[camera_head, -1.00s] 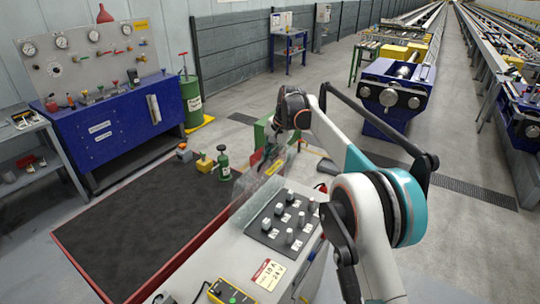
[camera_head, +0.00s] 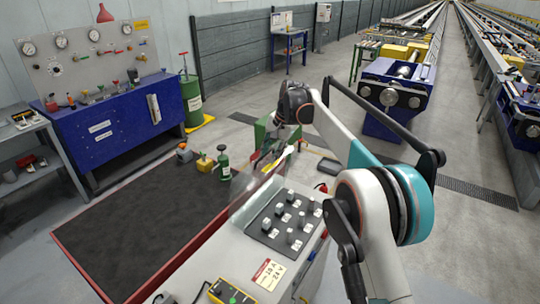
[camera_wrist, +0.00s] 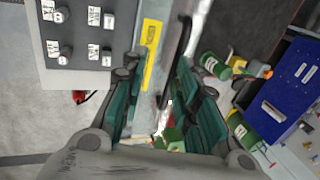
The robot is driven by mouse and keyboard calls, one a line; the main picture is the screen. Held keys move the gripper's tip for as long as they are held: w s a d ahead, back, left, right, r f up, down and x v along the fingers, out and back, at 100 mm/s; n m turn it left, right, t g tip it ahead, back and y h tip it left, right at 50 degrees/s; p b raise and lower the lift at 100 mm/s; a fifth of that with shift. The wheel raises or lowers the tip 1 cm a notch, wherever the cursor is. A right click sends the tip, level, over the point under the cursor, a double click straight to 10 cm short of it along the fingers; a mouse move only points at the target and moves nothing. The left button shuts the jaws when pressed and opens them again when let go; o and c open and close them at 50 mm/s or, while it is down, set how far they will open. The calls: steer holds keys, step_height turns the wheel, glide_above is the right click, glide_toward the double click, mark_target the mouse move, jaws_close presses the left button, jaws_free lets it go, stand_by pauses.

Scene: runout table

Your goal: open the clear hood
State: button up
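The clear hood (camera_head: 243,188) is a see-through panel at the far left side of the grey console, hard to make out against the dark mat. Its pale edge shows as a bright streak below my gripper. In the wrist view a thin dark bar (camera_wrist: 184,40), which looks like its handle, runs between my fingers, closer to the right finger. My gripper (camera_wrist: 155,80) has teal-padded fingers, apart, with a clear gap. In the head view my gripper (camera_head: 272,150) is at the console's far end, partly hidden. Whether a finger touches the bar cannot be told.
The console panel (camera_head: 268,232) carries several knobs. A yellow control box (camera_head: 232,293) stands at the front. A blue bench (camera_head: 110,132) is further left.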

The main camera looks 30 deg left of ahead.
steer(key=v, duration=1)
steer(key=shift+r, duration=0.1)
